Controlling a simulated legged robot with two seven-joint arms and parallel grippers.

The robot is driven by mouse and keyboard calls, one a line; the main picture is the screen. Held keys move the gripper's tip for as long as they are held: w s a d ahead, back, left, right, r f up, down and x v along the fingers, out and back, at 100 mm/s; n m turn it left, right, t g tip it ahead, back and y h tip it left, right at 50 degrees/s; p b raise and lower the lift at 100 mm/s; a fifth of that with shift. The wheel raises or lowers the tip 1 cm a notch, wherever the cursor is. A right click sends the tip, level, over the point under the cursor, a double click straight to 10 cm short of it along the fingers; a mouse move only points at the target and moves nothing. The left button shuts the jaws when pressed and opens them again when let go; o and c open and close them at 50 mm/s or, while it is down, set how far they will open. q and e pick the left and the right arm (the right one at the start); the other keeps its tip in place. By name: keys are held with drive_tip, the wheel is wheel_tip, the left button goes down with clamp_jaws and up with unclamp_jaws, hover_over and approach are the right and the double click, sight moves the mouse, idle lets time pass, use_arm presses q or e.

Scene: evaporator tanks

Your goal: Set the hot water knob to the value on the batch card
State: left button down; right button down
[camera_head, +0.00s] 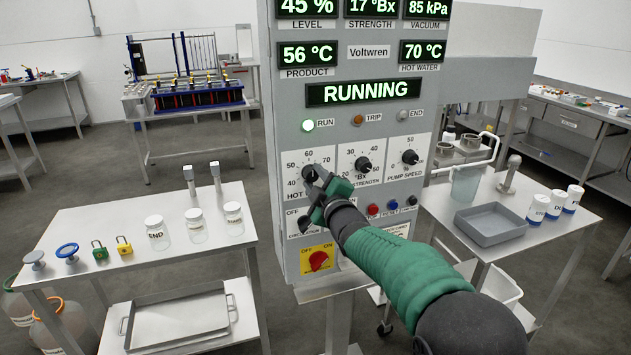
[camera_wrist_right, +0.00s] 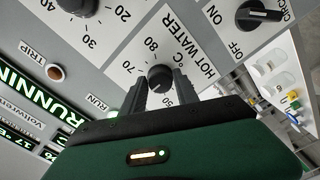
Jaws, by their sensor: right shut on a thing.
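The hot water knob (camera_head: 309,172) is a small black dial at the left of the panel's knob row, on a scale with 40, 50 and 60 legible. My right gripper (camera_head: 316,180) is shut on it, partly covering it and its label. In the right wrist view the black knob (camera_wrist_right: 160,78) sits between the two dark fingertips (camera_wrist_right: 160,90), beside the words HOT WATER and the marks 70 and 80. The hot water display (camera_head: 421,51) reads 70 °C. A white label (camera_head: 396,229) low on the panel is partly hidden by my arm; I cannot read it as a batch card. My left gripper is out of view.
The strength knob (camera_head: 363,164) and pump speed knob (camera_head: 410,157) are to the right of the gripper. A red switch on a yellow plate (camera_head: 318,260) is below. The status display (camera_head: 364,91) reads RUNNING. Side tables with jars (camera_head: 194,232) and a grey tray (camera_head: 490,225) flank the panel.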

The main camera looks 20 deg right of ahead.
drive_tip(key=c, duration=1.4)
unclamp_jaws()
drive_tip(key=shift+a+f, duration=0.15)
drive_tip(key=o, duration=0.5)
drive_tip(key=shift+c, duration=0.2)
drive_tip(key=s+b, duration=0.2)
drive_tip(key=s, duration=1.5)
drive_tip(key=shift+d, duration=0.25)
